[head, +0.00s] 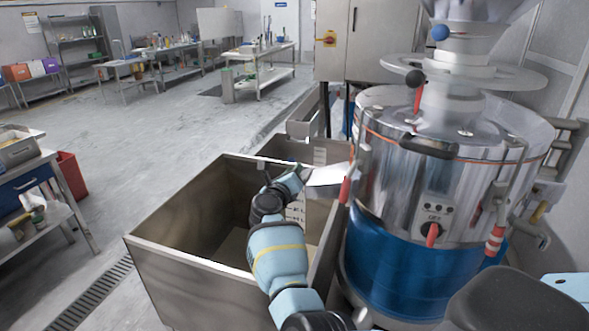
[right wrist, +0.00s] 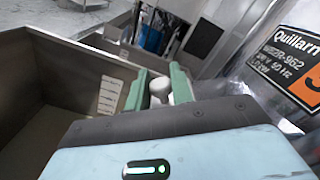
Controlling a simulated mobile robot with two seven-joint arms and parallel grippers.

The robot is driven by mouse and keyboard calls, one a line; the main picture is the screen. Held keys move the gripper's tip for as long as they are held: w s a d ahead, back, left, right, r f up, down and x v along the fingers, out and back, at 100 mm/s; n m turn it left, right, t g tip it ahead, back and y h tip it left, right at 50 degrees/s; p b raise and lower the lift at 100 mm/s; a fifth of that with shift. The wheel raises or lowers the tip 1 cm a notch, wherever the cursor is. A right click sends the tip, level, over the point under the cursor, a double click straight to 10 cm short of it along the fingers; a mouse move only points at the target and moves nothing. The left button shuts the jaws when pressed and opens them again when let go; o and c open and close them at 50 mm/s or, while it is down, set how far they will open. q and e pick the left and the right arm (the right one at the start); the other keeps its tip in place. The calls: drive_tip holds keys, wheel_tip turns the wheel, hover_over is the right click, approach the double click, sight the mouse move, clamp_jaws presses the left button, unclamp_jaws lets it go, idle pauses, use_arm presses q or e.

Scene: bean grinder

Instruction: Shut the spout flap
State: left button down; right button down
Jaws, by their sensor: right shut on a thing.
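The grinder (head: 400,180) is a large steel drum on a blue base at the right of the head view. Its steel spout (head: 328,175) juts left from the drum over a bin. My right gripper (head: 292,172) is at the spout's outer end. In the right wrist view, its green fingers (right wrist: 159,90) are shut on a round pale grey knob (right wrist: 159,87). Whether this knob belongs to the spout flap, and how far the flap stands open, I cannot tell; the gripper hides that area. My left gripper is not in view.
The open steel bin (head: 180,245) stands below my right arm; it also shows in the right wrist view (right wrist: 60,70). A red-gripped lever (head: 345,190) stands beside the spout on the drum's side.

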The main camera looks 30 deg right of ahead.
drive_tip(key=n, duration=0.2)
drive_tip(key=f+n, duration=0.1)
drive_tip(key=n, duration=0.1)
drive_tip(key=f+n, duration=0.1)
drive_tip(key=shift+s+d+n, duration=0.15)
drive_tip(key=shift+d+n, duration=0.05)
drive_tip(key=shift+n, duration=0.2)
drive_tip(key=shift+s+d+f+n, duration=0.15)
drive_tip(key=shift+f+n, duration=0.1)
drive_tip(key=shift+n, duration=0.55)
drive_tip(key=shift+s+d+f+n, duration=0.15)
drive_tip(key=shift+f+n, duration=0.1)
drive_tip(key=shift+n, duration=0.55)
drive_tip(key=shift+s+d+f+n, duration=0.15)
drive_tip(key=shift+f+n, duration=0.1)
drive_tip(key=shift+n, duration=0.55)
drive_tip(key=c, duration=1.3)
unclamp_jaws()
drive_tip(key=shift+f, duration=0.1)
drive_tip(key=shift+a, duration=0.15)
